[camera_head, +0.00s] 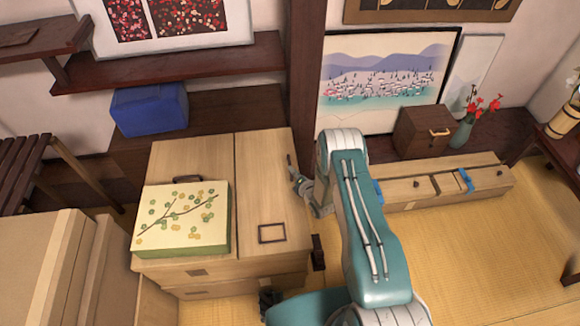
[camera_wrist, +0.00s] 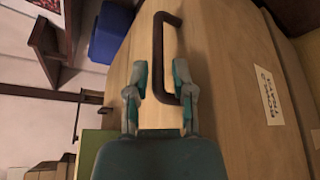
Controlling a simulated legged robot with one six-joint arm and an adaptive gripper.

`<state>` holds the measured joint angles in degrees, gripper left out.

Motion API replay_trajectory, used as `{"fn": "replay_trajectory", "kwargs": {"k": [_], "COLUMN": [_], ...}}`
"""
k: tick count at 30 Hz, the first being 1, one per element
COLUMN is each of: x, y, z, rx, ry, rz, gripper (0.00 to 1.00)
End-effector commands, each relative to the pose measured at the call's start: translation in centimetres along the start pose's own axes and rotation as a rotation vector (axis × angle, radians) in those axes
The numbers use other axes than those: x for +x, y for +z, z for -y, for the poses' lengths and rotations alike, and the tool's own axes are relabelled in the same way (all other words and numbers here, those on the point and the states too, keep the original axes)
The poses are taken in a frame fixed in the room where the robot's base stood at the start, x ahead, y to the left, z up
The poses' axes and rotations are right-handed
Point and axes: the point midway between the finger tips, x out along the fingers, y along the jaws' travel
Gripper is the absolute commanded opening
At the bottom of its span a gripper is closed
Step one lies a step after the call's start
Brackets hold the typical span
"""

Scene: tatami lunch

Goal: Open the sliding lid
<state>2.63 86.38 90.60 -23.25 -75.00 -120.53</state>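A light wood chest (camera_head: 165,255) has a top of two panels with a seam between them. The right lid panel (camera_head: 262,190) carries a dark square pull (camera_head: 272,233) near its front edge and a thin dark handle (camera_head: 290,161) near its far right edge. My gripper (camera_head: 298,180) is at that right edge, close to the thin handle. In the wrist view my gripper (camera_wrist: 160,82) has its two fingers apart. A dark C-shaped handle (camera_wrist: 158,55) shows between and ahead of the fingertips; contact cannot be told.
A yellow-green patterned box (camera_head: 180,225) rests on the left panel (camera_head: 190,158), near a dark handle (camera_head: 187,178). A blue box (camera_head: 150,108) stands behind. A dark post (camera_head: 305,70) rises behind the chest. A low drawer unit (camera_head: 430,190) lies to the right; tatami in front is clear.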

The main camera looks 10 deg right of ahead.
Motion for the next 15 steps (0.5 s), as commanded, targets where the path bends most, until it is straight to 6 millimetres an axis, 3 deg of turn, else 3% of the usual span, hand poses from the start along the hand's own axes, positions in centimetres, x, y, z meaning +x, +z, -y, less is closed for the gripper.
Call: {"fn": "replay_trajectory", "kwargs": {"k": [6, 15], "x": [2.8, 3.5], "y": [0.0, 0.0], "z": [0.0, 0.0], "rx": [0.000, 0.001], "ry": [0.000, -0.001], "rz": [0.000, 0.000], "gripper": [0.31, 0.31]}}
